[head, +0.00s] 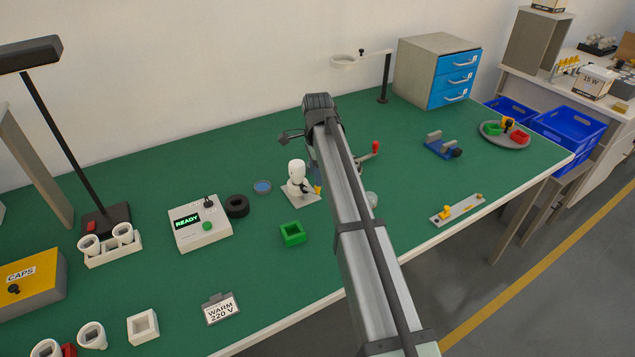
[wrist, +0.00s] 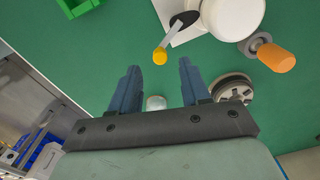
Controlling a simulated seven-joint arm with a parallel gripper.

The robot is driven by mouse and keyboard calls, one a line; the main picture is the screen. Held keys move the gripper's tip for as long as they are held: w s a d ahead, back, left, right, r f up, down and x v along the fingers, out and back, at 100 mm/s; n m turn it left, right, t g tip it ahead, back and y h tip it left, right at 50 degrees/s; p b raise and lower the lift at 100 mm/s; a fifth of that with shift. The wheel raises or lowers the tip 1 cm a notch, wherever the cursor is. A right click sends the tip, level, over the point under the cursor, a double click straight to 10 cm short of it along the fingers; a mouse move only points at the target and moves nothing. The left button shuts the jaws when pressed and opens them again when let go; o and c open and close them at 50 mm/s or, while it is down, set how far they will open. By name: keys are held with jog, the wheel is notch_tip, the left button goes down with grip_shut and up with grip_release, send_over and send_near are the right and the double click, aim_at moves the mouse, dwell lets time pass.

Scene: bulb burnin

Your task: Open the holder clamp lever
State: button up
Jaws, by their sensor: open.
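A white bulb holder (head: 297,177) stands on a pale base plate left of my arm in the head view. In the wrist view the holder (wrist: 232,16) is at the upper right, cut off by the frame. There the lever (wrist: 184,20) points down and left to its yellow ball knob (wrist: 160,56). My gripper (wrist: 156,68) is open and empty, with the knob ahead between the lines of its fingers, apart from them. The arm hides the fingers in the head view.
An orange knob (wrist: 277,58) and a round grey part (wrist: 232,88) lie right of the fingers in the wrist view. A green square block (head: 293,233) is in front of the holder. A READY box (head: 200,222) and black ring (head: 237,206) stand to its left.

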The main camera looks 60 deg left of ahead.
aim_at(309, 191)
jog(key=shift+f, duration=1.95)
jog(key=shift+c, duration=0.4)
grip_shut()
